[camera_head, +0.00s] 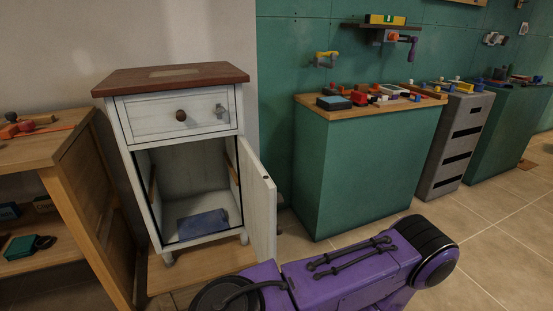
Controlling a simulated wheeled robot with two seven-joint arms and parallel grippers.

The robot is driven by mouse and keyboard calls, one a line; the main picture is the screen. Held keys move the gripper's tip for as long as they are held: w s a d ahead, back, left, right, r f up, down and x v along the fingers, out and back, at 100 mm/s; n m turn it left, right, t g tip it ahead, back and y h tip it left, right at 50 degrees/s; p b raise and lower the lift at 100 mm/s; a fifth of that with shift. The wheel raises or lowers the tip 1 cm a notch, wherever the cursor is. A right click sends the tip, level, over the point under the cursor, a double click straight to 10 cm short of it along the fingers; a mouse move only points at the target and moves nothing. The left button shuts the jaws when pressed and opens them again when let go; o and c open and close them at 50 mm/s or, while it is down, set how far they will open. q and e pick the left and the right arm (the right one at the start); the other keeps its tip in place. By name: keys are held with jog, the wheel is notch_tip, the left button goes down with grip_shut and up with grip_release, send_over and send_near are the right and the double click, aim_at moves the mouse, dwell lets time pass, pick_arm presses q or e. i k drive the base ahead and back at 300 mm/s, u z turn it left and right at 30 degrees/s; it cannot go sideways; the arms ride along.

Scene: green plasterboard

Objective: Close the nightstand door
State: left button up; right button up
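The nightstand (180,147) is white with a reddish-brown top and stands left of centre on a light wooden board. The nightstand door (262,205) below is open, hinged at the right side and swung out toward me. I see it nearly edge-on, so its outer face is mostly hidden. The lower compartment is exposed, with a flat blue item (203,223) on its floor. Neither of my grippers is in view.
A wooden shelf unit (85,200) stands close on the nightstand's left. To the right are a green cabinet (350,170) with several tools on top and a grey drawer unit (460,140). Tiled floor (490,235) is clear at the right.

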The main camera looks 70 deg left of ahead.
aim_at(258, 190)
jog(key=i, duration=1.55)
jog(key=u, duration=3.65)
jog(key=i, duration=0.5)
jog(key=u, duration=0.05)
jog(key=k, duration=0.5)
jog(key=z, duration=2)
jog(key=i, duration=1.25)
jog(key=u, duration=1.25)
